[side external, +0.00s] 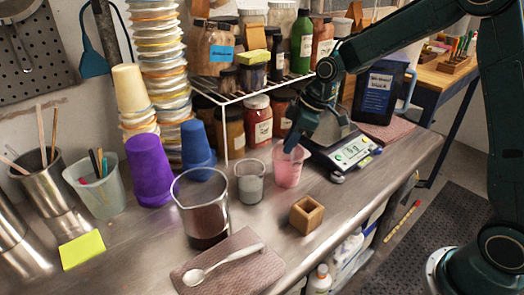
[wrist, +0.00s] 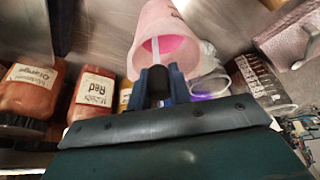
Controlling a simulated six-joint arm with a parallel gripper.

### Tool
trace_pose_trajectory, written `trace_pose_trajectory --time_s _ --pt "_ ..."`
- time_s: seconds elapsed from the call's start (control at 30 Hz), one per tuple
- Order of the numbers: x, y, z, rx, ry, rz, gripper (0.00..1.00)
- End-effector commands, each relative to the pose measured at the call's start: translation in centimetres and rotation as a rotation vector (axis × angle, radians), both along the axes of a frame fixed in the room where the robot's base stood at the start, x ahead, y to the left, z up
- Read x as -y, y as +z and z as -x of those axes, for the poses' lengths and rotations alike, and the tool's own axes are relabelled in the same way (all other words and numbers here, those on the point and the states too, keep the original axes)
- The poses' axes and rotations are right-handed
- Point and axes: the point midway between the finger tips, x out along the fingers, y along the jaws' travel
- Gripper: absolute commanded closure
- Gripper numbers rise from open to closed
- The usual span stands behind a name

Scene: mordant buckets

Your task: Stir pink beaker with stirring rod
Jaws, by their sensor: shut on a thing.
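The pink beaker (side external: 288,168) stands on the metal bench, left of a digital scale. In the wrist view it (wrist: 152,28) opens toward me, with bright pink liquid inside. My gripper (side external: 294,146) is directly above the beaker, pointing down, with its fingertips close to the rim. In the wrist view my gripper (wrist: 159,86) is shut on the black grip of the stirring rod (wrist: 155,50). The rod's pale shaft reaches into the beaker's mouth. Its far tip is hard to make out against the pink liquid. The rod is hidden in the side view.
A smaller clear beaker (side external: 250,184) stands close left of the pink one. A large beaker (side external: 205,215) with dark red liquid, a wooden block (side external: 306,214) and a spoon (side external: 220,265) on a cloth are nearer. The scale (side external: 348,150) is right; a jar rack is behind.

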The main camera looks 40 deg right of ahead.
Motion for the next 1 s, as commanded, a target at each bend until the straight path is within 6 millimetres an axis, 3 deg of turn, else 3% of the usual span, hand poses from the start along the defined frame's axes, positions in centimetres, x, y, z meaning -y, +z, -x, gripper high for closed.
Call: trace_pose_trajectory --time_s 0.4,1.0 --pt "-0.7 0.0 -1.1 0.001 0.001 0.000 1.00" --pt "-2.0 0.0 -1.1 0.001 0.001 0.000 1.00"
